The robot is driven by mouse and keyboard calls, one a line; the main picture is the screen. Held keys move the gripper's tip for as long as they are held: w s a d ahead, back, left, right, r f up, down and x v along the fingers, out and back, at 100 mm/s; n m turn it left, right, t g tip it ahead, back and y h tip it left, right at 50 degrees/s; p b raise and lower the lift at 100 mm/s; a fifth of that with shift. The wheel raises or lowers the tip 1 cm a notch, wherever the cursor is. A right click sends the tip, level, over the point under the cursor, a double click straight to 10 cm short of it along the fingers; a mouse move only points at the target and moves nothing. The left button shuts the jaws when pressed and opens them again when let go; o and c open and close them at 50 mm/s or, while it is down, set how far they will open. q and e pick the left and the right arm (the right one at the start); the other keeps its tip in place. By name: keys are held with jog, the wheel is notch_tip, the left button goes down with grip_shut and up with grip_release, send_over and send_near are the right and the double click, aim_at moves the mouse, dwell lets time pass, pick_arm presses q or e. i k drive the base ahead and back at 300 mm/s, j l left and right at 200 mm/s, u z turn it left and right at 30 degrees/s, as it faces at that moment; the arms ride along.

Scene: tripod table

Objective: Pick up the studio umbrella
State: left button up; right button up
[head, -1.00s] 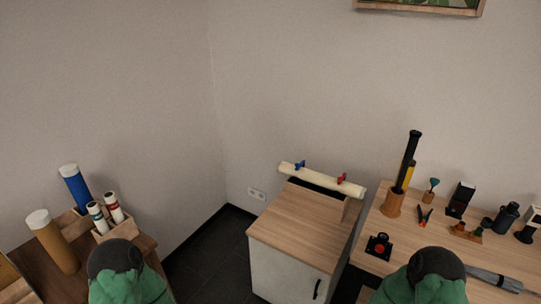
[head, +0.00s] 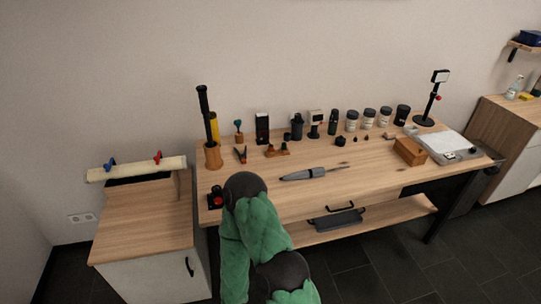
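A grey folded thing with a thin metal shaft, which looks like the studio umbrella (head: 303,174), lies on its side on the wooden table. Its shaft points right, and nothing is holding it. A green arm of mine with dark round joints rises from the bottom of the head view, left of the umbrella and in front of the table. I see no gripper fingers on it. Neither gripper shows in this view.
The table (head: 370,181) carries a wooden holder (head: 213,156) with tall tubes, jars, a small wooden box (head: 410,152) and a white scale-like device (head: 447,147). A cabinet (head: 146,222) stands left. Bare tabletop surrounds the umbrella.

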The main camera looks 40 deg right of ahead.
aim_at(319, 171)
jog(key=z, duration=3.15)
